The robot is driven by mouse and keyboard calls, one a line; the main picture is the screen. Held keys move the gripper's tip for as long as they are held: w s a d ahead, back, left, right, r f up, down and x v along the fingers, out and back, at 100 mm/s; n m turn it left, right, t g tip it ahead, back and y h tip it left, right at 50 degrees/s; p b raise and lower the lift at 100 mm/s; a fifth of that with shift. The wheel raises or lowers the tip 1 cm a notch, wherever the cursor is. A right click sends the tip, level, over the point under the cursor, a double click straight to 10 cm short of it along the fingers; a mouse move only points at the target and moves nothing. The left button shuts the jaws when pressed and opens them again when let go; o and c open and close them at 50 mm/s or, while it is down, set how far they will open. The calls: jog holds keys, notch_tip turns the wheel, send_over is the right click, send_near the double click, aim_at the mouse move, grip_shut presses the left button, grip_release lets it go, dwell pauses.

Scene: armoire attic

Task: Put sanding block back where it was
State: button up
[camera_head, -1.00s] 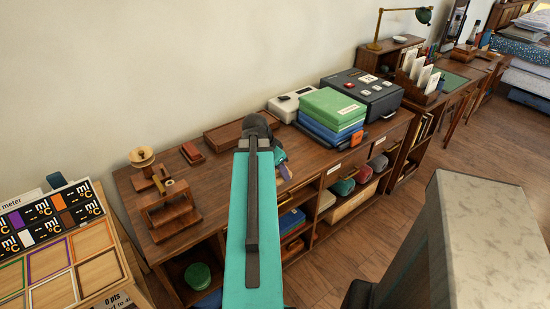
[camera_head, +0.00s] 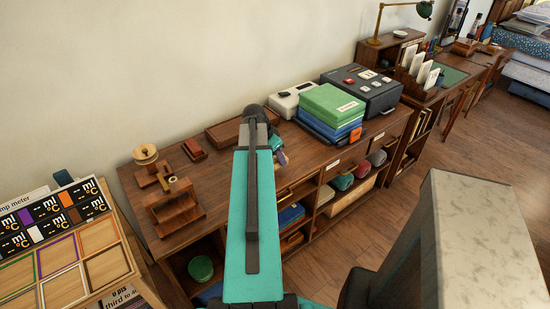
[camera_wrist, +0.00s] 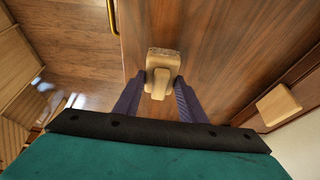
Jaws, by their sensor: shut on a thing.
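The sanding block (camera_wrist: 162,62) is a pale wooden block with a rougher, darker edge, held between the purple fingers in the wrist view. My gripper (camera_wrist: 162,84) is shut on it. The brown wooden bench top (camera_wrist: 225,45) lies below; I cannot tell whether the block touches it. In the head view my gripper (camera_head: 281,157) is mostly hidden behind my teal arm, over the front part of the bench, and the block cannot be made out. A long wooden tray (camera_head: 224,133) lies at the back against the wall, partly behind my arm.
Another pale block (camera_wrist: 278,105) lies by the wall side in the wrist view. Green and blue boxes (camera_head: 333,108) and a black case (camera_head: 362,92) stand to the right. Wooden pieces (camera_head: 172,205) stand at the left. Open shelves lie below the bench front.

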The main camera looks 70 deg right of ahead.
jog(key=shift+w+d+f+p, duration=0.15)
jog(key=shift+w+d, duration=0.15)
jog(key=shift+d, duration=0.3)
jog(key=shift+w+d+p, duration=0.1)
jog(key=shift+w+d, duration=0.2)
jog(key=shift+d, duration=0.25)
jog(key=shift+w+d+f+p, duration=0.15)
jog(key=shift+w+d, duration=0.15)
jog(key=shift+d, duration=0.3)
jog(key=shift+r, duration=0.1)
jog(key=shift+f+p, duration=0.65)
jog(key=shift+f, duration=1.1)
jog(key=shift+f, duration=0.15)
jog(key=o, duration=1)
jog(key=shift+o, duration=0.2)
jog(key=b+v, duration=0.2)
jog(key=v, duration=1)
